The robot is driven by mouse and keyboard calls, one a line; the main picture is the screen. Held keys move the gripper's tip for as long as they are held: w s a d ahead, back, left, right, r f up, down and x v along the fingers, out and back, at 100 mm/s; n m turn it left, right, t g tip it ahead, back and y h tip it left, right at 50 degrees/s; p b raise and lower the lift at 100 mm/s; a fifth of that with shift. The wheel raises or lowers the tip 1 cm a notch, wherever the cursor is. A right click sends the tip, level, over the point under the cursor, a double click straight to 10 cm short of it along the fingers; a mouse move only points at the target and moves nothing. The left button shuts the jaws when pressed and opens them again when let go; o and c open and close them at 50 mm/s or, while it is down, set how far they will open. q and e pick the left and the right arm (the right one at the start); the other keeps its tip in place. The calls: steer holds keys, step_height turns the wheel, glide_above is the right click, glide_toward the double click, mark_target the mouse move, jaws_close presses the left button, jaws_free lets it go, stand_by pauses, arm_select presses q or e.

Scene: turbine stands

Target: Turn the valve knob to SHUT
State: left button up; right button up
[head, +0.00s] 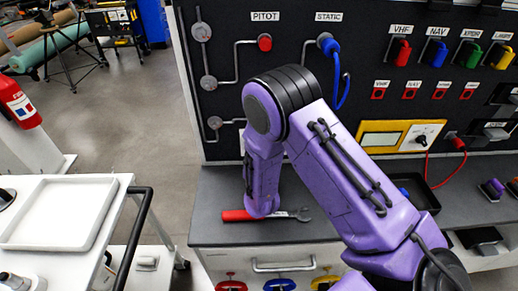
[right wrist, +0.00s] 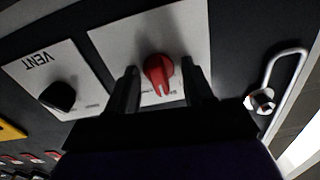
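The red valve knob (right wrist: 159,75) sits on a white plate (right wrist: 118,42) on the dark panel in the right wrist view. The lettering below the knob is too small to read. My right gripper (right wrist: 159,67) is open. Its dark fingers stand on either side of the knob, with gaps showing on both sides. In the head view my right arm's purple links hide the gripper and the knob. My left gripper is in neither view.
A VENT plate with a black knob (right wrist: 58,96) is beside the red knob's plate. A red-handled wrench (head: 262,214) lies on the grey counter (head: 222,187) below the panel. A white tray cart (head: 62,209) stands at left.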

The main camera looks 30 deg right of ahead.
steer(key=shift+o, duration=0.7)
steer(key=shift+p+v, duration=0.5)
steer(key=shift+v, duration=2.05)
